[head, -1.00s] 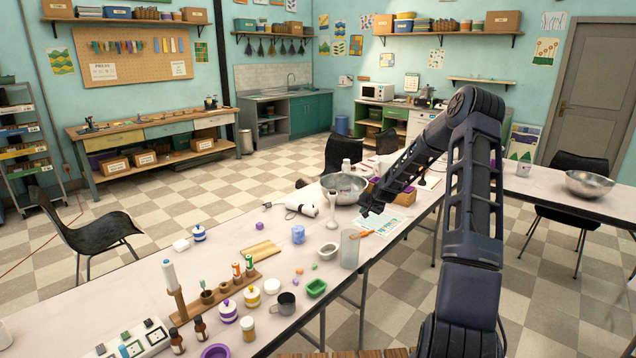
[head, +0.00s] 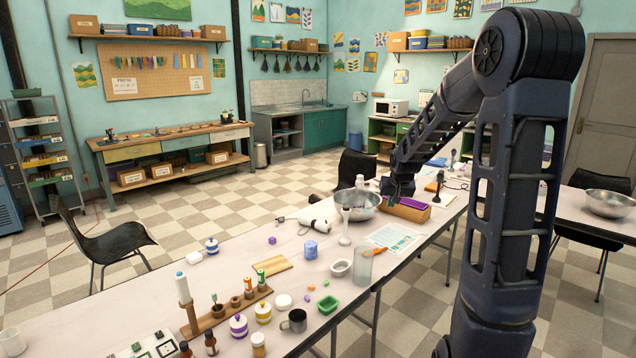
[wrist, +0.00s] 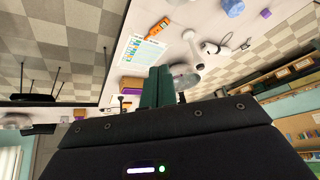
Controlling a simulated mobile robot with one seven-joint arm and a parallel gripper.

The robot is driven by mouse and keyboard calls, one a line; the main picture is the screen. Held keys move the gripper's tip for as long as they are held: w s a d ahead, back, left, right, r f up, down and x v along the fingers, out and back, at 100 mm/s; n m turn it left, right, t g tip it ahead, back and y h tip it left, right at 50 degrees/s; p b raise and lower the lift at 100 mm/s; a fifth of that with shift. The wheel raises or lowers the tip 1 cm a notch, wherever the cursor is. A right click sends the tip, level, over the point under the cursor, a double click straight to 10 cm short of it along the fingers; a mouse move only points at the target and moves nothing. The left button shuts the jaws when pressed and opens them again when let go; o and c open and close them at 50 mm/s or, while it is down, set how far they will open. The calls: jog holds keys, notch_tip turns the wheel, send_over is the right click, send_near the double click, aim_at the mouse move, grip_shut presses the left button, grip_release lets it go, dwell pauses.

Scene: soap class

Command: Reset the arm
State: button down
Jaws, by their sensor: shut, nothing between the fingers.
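My gripper (head: 397,190) hangs at the end of my raised arm, over the far part of the long table, beside the large metal bowl (head: 358,204) and the wooden box with purple contents (head: 407,210). In the wrist view its fingers (wrist: 157,88) are together, with nothing between them. Behind the fingers, the wrist view shows the metal bowl (wrist: 186,76), a printed sheet (wrist: 140,50) and a white hand blender (wrist: 192,46).
A black chair (head: 112,243) stands at left. The checkered floor beyond the table is mostly open.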

jog(key=s+r, duration=0.3)
jog(key=s, duration=0.9)
jog(key=s+d+r+g, duration=0.1)
jog(key=s+r, duration=0.2)
jog(key=s, duration=0.9)
jog(key=s+d+r, duration=0.1)
jog(key=s+r, duration=0.2)
jog(key=s, duration=0.9)
jog(key=shift+s+r+n, duration=0.15)
jog(key=shift+r+n, duration=0.05)
jog(key=shift+n, duration=0.2)
